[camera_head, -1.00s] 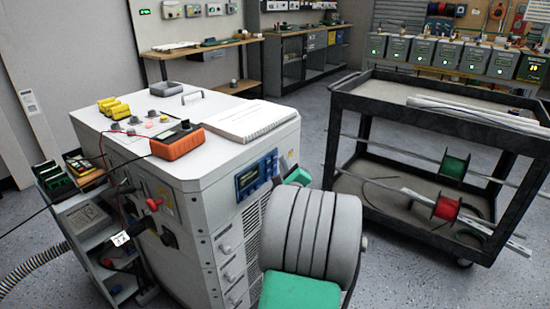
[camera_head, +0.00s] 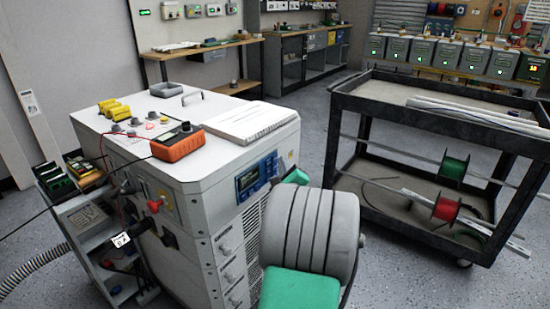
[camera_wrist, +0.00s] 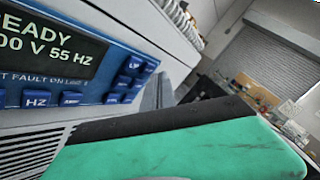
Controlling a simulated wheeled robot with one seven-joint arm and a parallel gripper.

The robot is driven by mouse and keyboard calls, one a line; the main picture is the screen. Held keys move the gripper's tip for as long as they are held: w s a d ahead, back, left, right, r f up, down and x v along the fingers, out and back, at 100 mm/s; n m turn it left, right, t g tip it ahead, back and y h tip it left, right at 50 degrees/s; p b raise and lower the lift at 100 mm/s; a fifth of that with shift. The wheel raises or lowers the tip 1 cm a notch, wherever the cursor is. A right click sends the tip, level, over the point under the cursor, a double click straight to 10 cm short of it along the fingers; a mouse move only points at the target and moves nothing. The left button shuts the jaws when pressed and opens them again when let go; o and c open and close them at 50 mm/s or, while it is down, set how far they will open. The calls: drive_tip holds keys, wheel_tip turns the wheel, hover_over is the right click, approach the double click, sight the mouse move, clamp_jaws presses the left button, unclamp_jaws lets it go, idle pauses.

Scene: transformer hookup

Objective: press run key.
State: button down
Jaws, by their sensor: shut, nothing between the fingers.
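The blue control panel (camera_head: 257,177) is on the front of the white cabinet (camera_head: 205,200). In the wrist view its display (camera_wrist: 45,48) shows "READY" and "00 V 55 HZ", cut off at the left. Blue keys sit below and right of the display, including an HZ key (camera_wrist: 37,99) and a key at the upper right (camera_wrist: 135,65). I cannot read a run label on any key. My gripper (camera_wrist: 190,135), green with a black edge, is shut and empty in front of the panel's lower right. In the head view its green end (camera_head: 297,176) is beside the panel; contact is unclear.
An orange meter (camera_head: 178,143) and a white paper stack (camera_head: 240,122) lie on the cabinet top. A black cart (camera_head: 430,120) with wire spools stands to the right. Open floor shows between cabinet and cart. Benches line the back.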

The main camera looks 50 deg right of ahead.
drive_tip(key=shift+w+p, duration=0.35)
drive_tip(key=shift+w, duration=0.15)
idle(0.6)
drive_tip(key=shift+s+b, duration=0.45)
drive_tip(key=shift+s, duration=0.35)
drive_tip(key=s+b, duration=0.1)
drive_tip(key=s, duration=0.2)
drive_tip(key=s+b, duration=0.1)
drive_tip(key=s, duration=0.1)
drive_tip(key=shift+d+b, duration=0.25)
drive_tip(key=shift+b, duration=0.1)
idle(1.7)
